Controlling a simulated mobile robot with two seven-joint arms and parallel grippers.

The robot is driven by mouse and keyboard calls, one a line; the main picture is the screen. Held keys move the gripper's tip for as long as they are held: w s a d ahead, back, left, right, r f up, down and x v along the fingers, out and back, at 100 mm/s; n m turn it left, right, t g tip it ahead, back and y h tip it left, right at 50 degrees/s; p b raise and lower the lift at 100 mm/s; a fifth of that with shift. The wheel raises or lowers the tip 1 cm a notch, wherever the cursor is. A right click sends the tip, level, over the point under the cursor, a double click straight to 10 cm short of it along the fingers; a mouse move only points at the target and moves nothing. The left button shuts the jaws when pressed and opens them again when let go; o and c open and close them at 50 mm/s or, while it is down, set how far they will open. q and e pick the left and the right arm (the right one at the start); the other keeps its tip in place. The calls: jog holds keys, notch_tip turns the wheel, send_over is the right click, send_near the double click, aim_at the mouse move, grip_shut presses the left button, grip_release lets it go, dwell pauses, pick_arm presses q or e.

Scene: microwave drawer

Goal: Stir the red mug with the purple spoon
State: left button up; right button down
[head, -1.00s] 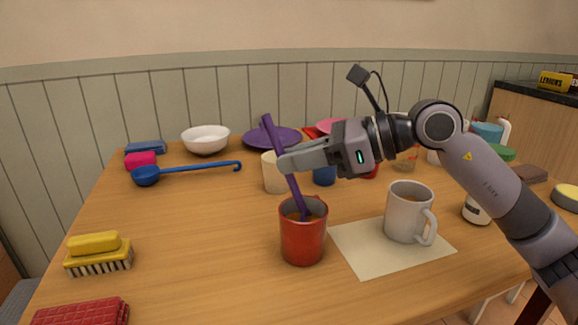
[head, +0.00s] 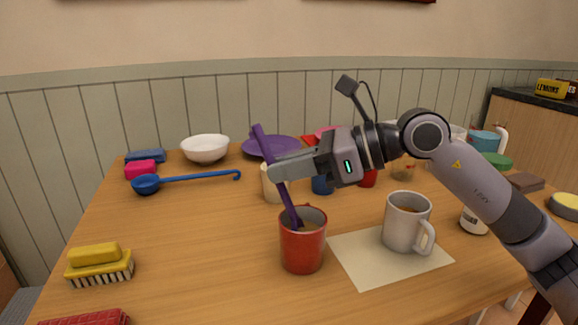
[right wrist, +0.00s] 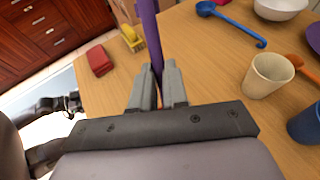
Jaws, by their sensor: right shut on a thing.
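The red mug (head: 303,246) stands upright on the wooden table, left of a sheet of paper. My right gripper (head: 276,172) is above the mug and shut on the purple spoon (head: 263,143). The spoon is tilted, its top leaning left, and its lower end is inside the mug. The spoon's tip is hidden in the mug. In the right wrist view the spoon (right wrist: 150,35) stands at the fingertips of my gripper (right wrist: 157,85); the red mug is not visible there.
A white mug (head: 405,222) stands on the paper (head: 360,262) to the right. A cream cup (head: 271,185) stands behind the red mug.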

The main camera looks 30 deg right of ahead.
aim_at(260, 124)
jog(key=shift+w+a+r+p, duration=0.1)
jog(key=shift+r+p, duration=0.3)
jog(key=shift+r, duration=0.25)
jog(key=shift+a+r+p, duration=0.1)
jog(key=shift+r+p, duration=0.25)
jog(key=shift+w+a+r+p, duration=0.2)
jog(key=shift+w+r+p, duration=0.05)
jog(key=shift+r+p, duration=0.4)
jog(key=p, duration=0.1)
jog(key=r+p, duration=0.1)
jog(key=r, duration=0.1)
jog(key=shift+w+a+r+p, duration=0.2)
jog(key=shift+w+a+p, duration=0.1)
jog(key=shift+a+p, duration=0.1)
jog(key=shift+w+a+r+p, duration=0.1)
jog(key=shift+w+r+p, duration=0.05)
jog(key=shift+r+p, duration=0.45)
pick_arm(q)
jog(key=shift+n+g+y, duration=0.6)
jog(key=shift+y, duration=0.1)
jog(key=a, duration=0.1)
jog(key=s+a, duration=0.2)
jog(key=shift+a+r, duration=0.35)
jog(key=shift+r, duration=0.05)
